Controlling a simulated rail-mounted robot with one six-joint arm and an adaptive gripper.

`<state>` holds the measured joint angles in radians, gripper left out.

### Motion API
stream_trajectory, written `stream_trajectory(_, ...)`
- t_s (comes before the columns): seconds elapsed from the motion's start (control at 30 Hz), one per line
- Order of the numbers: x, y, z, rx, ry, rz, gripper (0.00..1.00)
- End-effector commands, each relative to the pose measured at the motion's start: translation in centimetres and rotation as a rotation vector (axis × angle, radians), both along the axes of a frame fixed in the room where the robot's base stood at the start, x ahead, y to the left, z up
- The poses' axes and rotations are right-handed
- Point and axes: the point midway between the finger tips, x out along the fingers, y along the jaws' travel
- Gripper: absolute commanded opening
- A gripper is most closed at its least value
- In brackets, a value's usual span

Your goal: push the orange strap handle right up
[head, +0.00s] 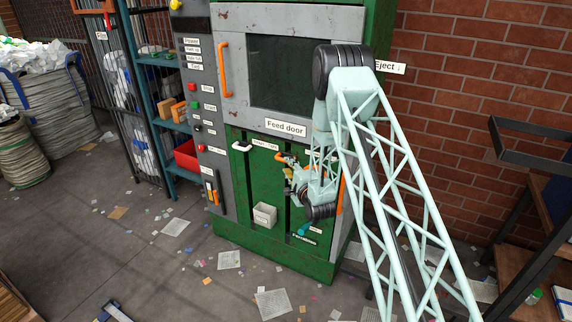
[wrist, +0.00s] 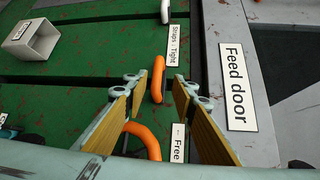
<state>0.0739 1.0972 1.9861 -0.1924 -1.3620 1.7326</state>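An orange strap handle (wrist: 157,85) stands out from the green panel (head: 258,178) in the wrist view, over a dark slot. In the head view a small orange piece (head: 286,158) shows beside my wrist, mostly hidden by it. My gripper (wrist: 161,83) is open; its two yellow-padded fingers are apart, with the handle appearing between their tips. I cannot tell whether they touch it. A second curved orange handle (wrist: 143,137) shows partly behind the lower fingers. A white handle (wrist: 165,12) is at the wrist view's top edge.
Labels "Straps : Tight" (wrist: 173,46) and "Free" (wrist: 178,143) sit beside the slots, below the "Feed door" label (head: 286,127). A pale open box (head: 265,215) juts from the green panel. A blue shelf (head: 165,110) stands left, a dark frame (head: 535,140) right. Scraps litter the floor.

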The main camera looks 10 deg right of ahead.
Motion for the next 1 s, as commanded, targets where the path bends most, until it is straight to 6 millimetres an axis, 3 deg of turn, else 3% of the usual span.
stream_trajectory(0.2, -2.4, -0.3, 0.4, -0.001, 0.000, 0.000, 0.25)
stream_trajectory(0.37, -3.3, -0.4, 0.6, -0.001, -0.001, 0.000, 0.25)
stream_trajectory(1.0, -3.4, -0.4, 1.2, -0.015, 0.004, 0.001, 0.25)
